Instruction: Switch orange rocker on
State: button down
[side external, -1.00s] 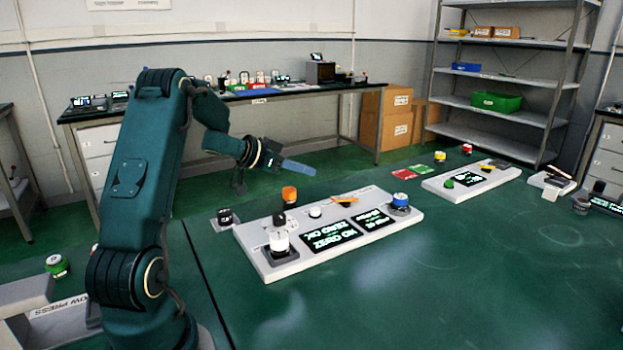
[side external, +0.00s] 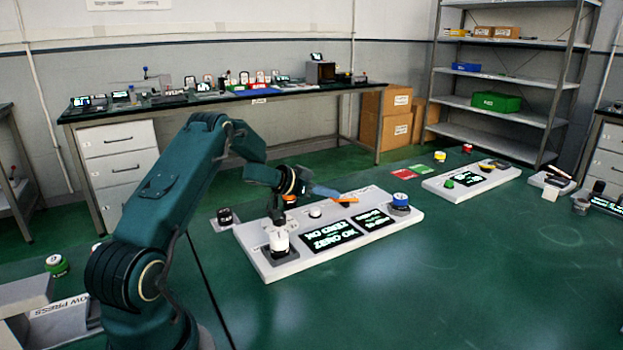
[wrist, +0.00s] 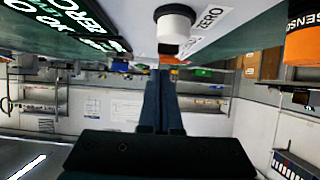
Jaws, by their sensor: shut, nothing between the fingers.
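The orange rocker (side external: 356,196) lies on the far edge of the light grey control panel (side external: 280,265), right of a small white button (side external: 315,212). A small patch of orange (wrist: 166,60) shows beyond my fingertips in the wrist view. My gripper (side external: 338,194) is shut and empty, its blue-grey fingers pointing right just above the panel. In the side view the tips end at the rocker's left end; I cannot tell whether they touch. In the wrist view my fingers (wrist: 166,72) lie together and point at the orange patch.
An orange knob (wrist: 304,44) is at the right of the wrist view, and the white button (wrist: 175,24) is near the fingertips. A white-topped knob (side external: 279,243), a blue knob (side external: 400,199) and lit displays (side external: 331,236) share the panel.

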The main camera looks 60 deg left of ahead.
aim_at(324, 215)
jog(key=shift+f, duration=0.1)
jog(key=shift+s+f, duration=0.3)
jog(key=shift+f, duration=0.3)
jog(key=shift+s+f, duration=0.3)
jog(key=shift+f, duration=0.25)
jog(key=shift+r, duration=0.2)
jog(key=shift+r, duration=0.65)
jog(key=shift+r, duration=0.3)
notch_tip(324, 215, up, 4)
jog(key=shift+s, duration=0.15)
jog(key=s+r, duration=0.1)
jog(key=s, duration=0.9)
